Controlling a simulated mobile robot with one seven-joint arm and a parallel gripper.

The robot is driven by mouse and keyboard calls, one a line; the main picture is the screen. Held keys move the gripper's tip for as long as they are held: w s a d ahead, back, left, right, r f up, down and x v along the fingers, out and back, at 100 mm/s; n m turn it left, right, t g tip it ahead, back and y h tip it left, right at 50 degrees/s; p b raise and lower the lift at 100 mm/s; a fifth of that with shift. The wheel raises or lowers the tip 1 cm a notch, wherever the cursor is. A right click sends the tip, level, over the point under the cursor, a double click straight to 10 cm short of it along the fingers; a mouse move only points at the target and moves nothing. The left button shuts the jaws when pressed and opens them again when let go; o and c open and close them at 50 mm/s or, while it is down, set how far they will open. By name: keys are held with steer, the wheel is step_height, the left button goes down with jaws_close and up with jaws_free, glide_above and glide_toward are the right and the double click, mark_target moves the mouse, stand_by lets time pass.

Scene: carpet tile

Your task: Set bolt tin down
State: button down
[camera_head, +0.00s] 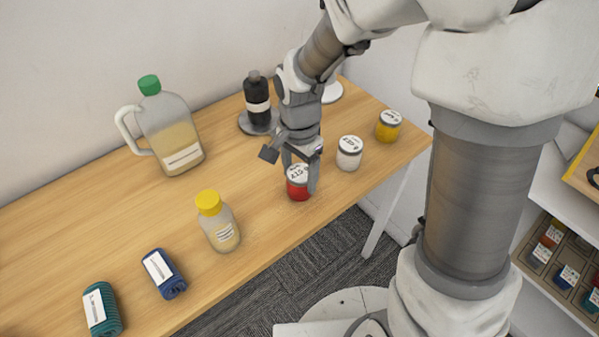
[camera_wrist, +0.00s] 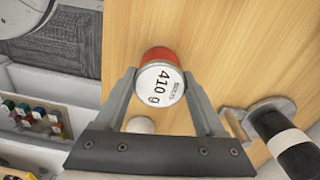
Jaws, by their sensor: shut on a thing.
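The bolt tin is a small red tin (camera_head: 298,192) with a white lid label, near the table's front edge in the head view. In the wrist view its red side (camera_wrist: 157,54) and its lid, reading 410 g, show between my fingertips. My gripper (camera_head: 300,177) is shut on the tin from above, one finger on each side; it also shows in the wrist view (camera_wrist: 161,86). The tin looks upright, at or just above the wooden table (camera_head: 262,215). I cannot tell whether its base touches, as no clear gap shows.
A white-labelled tin (camera_head: 348,155) and a yellow tin (camera_head: 388,127) stand to the right. A black bottle (camera_head: 257,100) stands on a grey disc behind. A yellow-capped bottle (camera_head: 221,226) stands to the left, a green-capped jug (camera_head: 170,130) farther back. Bare table lies between them.

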mark_target(300, 173)
jaws_free()
steer(key=shift+f, duration=0.1)
step_height(300, 173, up, 12)
steer(key=p, duration=0.3)
steer(key=s+d+r+n+t, duration=0.5)
steer(key=s+d+r+n, duration=0.4)
steer(key=s, duration=0.3)
steer(key=shift+s+d+r+t, duration=0.2)
steer(key=shift+d+r+t, duration=0.1)
steer(key=shift+d+r, duration=0.45)
steer(key=shift+d+f, duration=0.1)
steer(key=shift+f, duration=0.05)
